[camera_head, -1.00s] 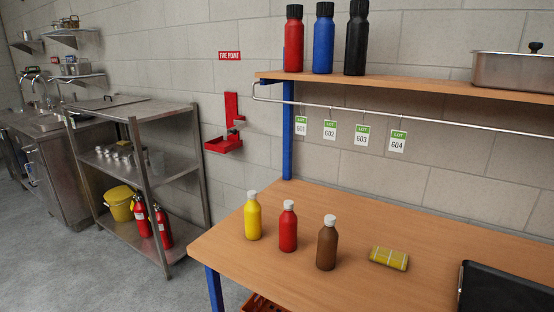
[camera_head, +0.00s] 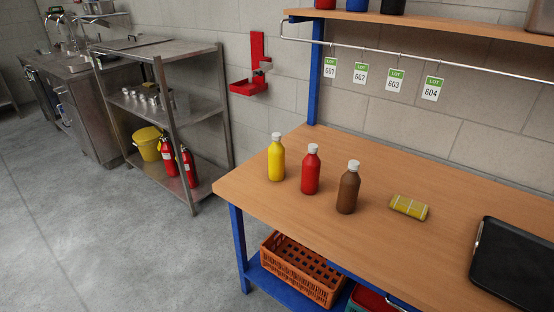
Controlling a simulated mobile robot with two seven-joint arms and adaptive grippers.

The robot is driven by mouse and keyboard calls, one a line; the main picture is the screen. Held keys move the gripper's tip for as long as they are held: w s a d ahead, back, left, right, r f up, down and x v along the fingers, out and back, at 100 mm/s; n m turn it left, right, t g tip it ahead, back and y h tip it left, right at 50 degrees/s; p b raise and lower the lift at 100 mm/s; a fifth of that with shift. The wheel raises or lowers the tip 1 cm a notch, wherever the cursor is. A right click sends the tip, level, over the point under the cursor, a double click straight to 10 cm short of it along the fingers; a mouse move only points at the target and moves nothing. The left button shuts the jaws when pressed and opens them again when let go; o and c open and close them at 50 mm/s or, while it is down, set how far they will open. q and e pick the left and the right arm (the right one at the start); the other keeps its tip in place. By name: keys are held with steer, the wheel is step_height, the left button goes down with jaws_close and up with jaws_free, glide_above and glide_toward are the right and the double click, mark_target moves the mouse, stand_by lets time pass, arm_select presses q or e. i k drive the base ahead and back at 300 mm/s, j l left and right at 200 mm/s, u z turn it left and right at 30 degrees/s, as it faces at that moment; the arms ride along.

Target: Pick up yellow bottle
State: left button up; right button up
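The yellow bottle (camera_head: 276,160) with a white cap stands upright on the wooden table (camera_head: 360,232), near its left end. It is the leftmost of three bottles in a row. The red bottle (camera_head: 311,172) stands just to its right, apart from it. The brown bottle (camera_head: 348,190) stands further right and nearer. Neither of my grippers shows in the head view.
A folded yellow cloth (camera_head: 409,207) and a black tray (camera_head: 515,262) lie on the table to the right. An orange crate (camera_head: 298,272) sits on the blue lower shelf. A metal rack (camera_head: 190,115) stands left. The floor (camera_head: 110,240) in front is clear.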

mark_target(276, 151)
steer(key=z, duration=0.35)
steer(key=i+j+z, duration=0.1)
steer(key=j+z, duration=1.05)
steer(key=j, duration=0.55)
